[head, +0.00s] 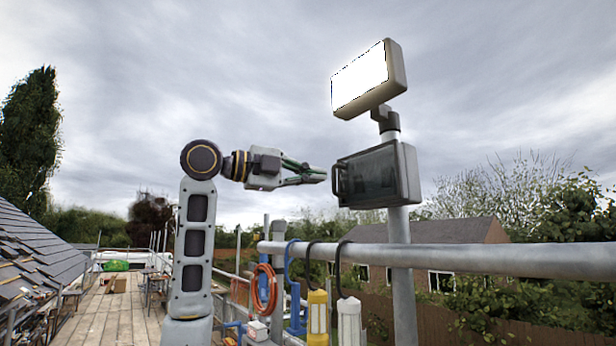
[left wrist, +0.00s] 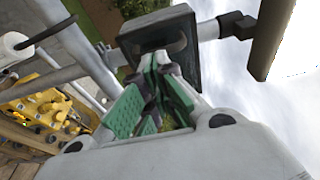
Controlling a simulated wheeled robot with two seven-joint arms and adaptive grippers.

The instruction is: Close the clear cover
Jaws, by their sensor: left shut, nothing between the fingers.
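The clear cover (head: 369,176) is a dark, see-through panel on the front of a grey box (head: 408,172) fixed to a post. A dark handle (head: 339,180) stands out at its left edge. The cover lies over or very near the box front; I cannot tell whether a small gap is left. My left gripper (head: 323,175) is shut and empty, with its tips just left of the handle and seemingly apart from it. In the left wrist view its green-padded fingers (left wrist: 157,85) point at the dark box (left wrist: 165,48) and partly hide it. My right gripper is out of view.
A lit floodlight (head: 362,80) tops the post (head: 401,270) above the box. A grey rail (head: 480,258) crosses below, with cables, an orange hose (head: 264,290) and a yellow lamp (head: 317,312) hanging there. Open air surrounds my left arm.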

